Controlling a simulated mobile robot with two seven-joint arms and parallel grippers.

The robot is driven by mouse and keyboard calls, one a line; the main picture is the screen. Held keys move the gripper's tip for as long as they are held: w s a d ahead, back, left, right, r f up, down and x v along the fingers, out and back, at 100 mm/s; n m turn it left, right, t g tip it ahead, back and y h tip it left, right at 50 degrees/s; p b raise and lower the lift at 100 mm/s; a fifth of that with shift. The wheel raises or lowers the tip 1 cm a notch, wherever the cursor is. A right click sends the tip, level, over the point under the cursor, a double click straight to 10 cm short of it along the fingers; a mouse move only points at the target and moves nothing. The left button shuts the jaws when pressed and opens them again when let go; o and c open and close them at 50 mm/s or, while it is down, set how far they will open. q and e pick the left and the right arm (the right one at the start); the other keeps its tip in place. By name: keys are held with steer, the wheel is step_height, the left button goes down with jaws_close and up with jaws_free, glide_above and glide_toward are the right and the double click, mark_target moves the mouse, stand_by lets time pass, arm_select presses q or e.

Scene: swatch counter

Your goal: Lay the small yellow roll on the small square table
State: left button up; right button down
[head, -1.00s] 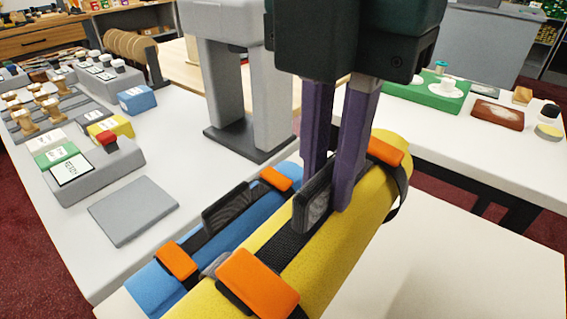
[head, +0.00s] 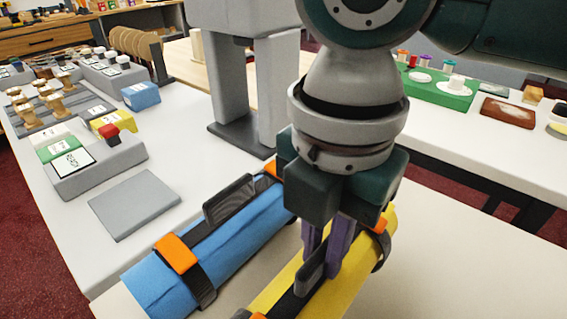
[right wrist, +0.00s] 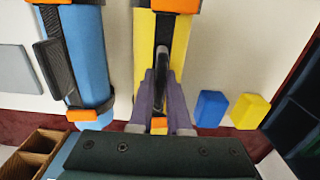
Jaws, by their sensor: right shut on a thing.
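The yellow roll (head: 345,270), with a black strap and orange buckles, is at the lower middle of the head view. It also shows upright in the picture in the right wrist view (right wrist: 148,50). My right gripper (head: 325,268) is above it, its purple fingers shut on the roll's dark handle; they also show in the right wrist view (right wrist: 160,100). The roll is over the pale small square table (head: 460,265); I cannot tell whether it touches the top. Its near end is cut off in the head view. My left gripper is not in view.
A blue roll (head: 235,240) lies close alongside, left of the yellow one. A white counter (head: 110,225) with a grey pad (head: 134,204) is at left. A blue block (right wrist: 211,108) and a yellow block (right wrist: 250,111) stand near the table edge. The tabletop at right is bare.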

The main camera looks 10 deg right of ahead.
steer(key=c, duration=0.9)
jaws_free()
steer(key=shift+f, duration=0.1)
steer(key=shift+o, duration=0.2)
step_height(320, 180, up, 12)
steer(key=p, duration=0.2)
